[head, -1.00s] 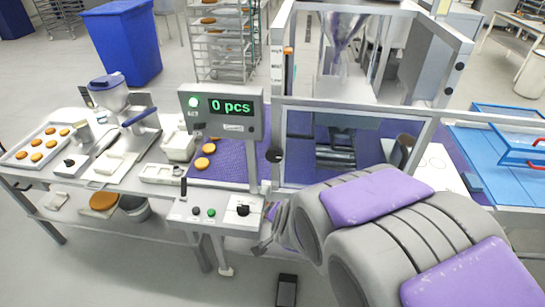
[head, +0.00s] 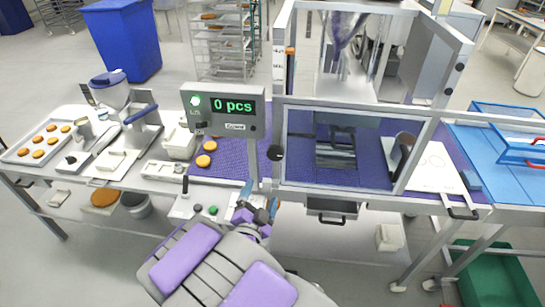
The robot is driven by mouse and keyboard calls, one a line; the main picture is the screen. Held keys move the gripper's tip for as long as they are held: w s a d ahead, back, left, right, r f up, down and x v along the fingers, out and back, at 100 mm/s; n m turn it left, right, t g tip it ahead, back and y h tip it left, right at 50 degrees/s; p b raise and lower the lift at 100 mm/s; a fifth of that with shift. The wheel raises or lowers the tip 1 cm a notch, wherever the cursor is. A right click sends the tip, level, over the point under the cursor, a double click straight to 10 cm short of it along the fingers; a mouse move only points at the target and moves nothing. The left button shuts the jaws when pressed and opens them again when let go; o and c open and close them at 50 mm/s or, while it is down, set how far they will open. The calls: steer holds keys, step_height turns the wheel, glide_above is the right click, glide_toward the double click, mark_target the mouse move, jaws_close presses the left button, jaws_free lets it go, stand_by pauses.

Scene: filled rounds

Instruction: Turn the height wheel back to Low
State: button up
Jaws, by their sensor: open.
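A round black knob (head: 276,153) sits on the left post of the machine frame, below a strip with an orange marker (head: 290,52); it may be the height wheel, but its marks are too small to read. My gripper (head: 259,196) is open, in front of the right part of the control panel (head: 181,209), below and left of the knob and apart from it in the picture. My gripper and arm hide the panel's right end, where a black dial showed earlier. A green button (head: 212,210) and a dark button beside it stay visible.
The display (head: 233,106) reads 0 pcs, with a green lamp lit. Orange rounds (head: 203,161) lie on the purple belt (head: 228,165). A white board (head: 433,167) lies at the right, and a green crate (head: 487,275) stands on the floor.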

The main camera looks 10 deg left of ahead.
mark_target(274, 156)
steer(key=w, duration=1.7)
steer(key=shift+f, duration=0.1)
steer(key=shift+s, duration=0.1)
steer(key=c, duration=1.1)
steer(key=shift+o, duration=0.2)
